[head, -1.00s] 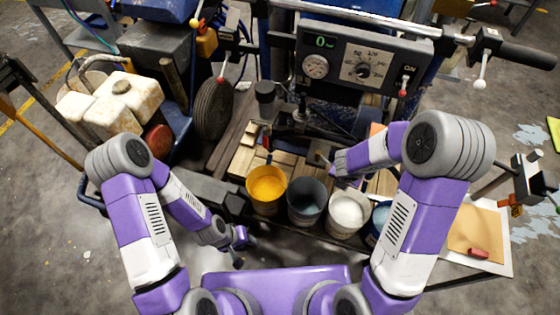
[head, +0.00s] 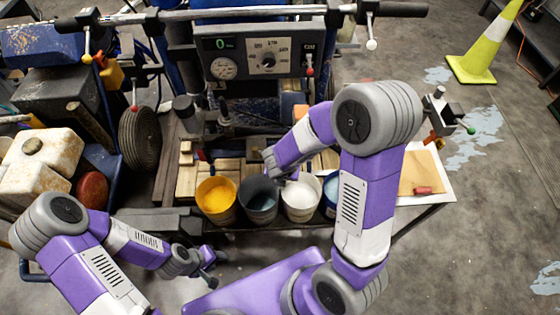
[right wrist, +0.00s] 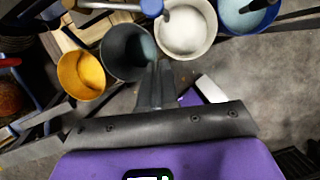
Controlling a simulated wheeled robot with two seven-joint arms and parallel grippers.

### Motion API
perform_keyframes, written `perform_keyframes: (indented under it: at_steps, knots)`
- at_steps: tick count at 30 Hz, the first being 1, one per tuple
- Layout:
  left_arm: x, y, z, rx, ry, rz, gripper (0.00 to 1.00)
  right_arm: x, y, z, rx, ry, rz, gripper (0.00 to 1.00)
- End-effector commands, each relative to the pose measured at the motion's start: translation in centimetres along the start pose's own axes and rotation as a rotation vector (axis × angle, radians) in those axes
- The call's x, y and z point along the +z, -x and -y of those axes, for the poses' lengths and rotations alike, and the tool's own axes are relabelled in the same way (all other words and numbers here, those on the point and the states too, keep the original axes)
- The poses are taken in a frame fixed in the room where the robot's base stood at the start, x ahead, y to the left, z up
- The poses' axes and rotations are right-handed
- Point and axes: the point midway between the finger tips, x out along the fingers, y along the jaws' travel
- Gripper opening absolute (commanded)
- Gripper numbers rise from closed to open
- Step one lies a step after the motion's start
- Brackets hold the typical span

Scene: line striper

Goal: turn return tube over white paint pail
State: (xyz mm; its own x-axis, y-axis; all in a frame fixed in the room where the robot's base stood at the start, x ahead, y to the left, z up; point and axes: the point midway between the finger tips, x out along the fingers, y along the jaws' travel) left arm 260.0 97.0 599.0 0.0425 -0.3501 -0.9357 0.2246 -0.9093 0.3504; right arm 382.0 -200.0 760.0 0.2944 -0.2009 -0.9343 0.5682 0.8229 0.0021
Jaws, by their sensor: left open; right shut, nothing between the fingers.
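The white paint pail (head: 299,213) stands in a row of pails on the machine's deck; it also shows at the top of the right wrist view (right wrist: 186,32). A short tube with a blue end (right wrist: 152,7), possibly the return tube, shows at the top of that view between the dark pail and the white pail. My right gripper (head: 269,160) is behind the pails, left of the white one; in the right wrist view its fingers (right wrist: 157,80) are shut and empty. My left gripper (head: 210,272) is open and empty, low in front of the pails.
A yellow paint pail (head: 216,203), a dark grey pail (head: 258,205) and a blue pail (head: 330,205) share the row. Wood blocks (head: 205,170) lie behind. A control panel (head: 262,62) stands above. A board with paper (head: 420,172) is at the right.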

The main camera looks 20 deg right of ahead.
Motion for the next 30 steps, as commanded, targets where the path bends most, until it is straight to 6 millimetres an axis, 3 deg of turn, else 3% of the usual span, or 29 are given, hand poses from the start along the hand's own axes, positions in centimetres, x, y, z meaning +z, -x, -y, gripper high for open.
perform_keyframes:
  at_steps: [1, 3, 18, 24, 30]
  knots:
    - [0.0, 1.3, -0.5, 0.000, -0.001, 0.000, 0.43, 0.3, 1.9, 0.0, 0.001, 0.000, 0.001, 0.00]
    - [0.1, 2.1, -0.8, 0.000, -0.001, 0.000, 0.43, 0.3, 3.6, 0.0, 0.001, 0.000, 0.001, 0.00]
    - [0.3, 7.4, -2.8, 0.000, 0.000, 0.000, 0.43, 0.2, 14.2, -0.1, 0.001, 0.001, 0.001, 0.00]
    - [0.4, 8.1, -3.0, 0.000, 0.000, 0.001, 0.43, 0.1, 15.9, -0.1, -0.001, 0.000, -0.001, 0.00]
    - [0.4, 8.1, -3.1, 0.000, 0.000, 0.001, 0.43, 0.0, 16.1, -0.1, -0.002, 0.001, -0.001, 0.00]
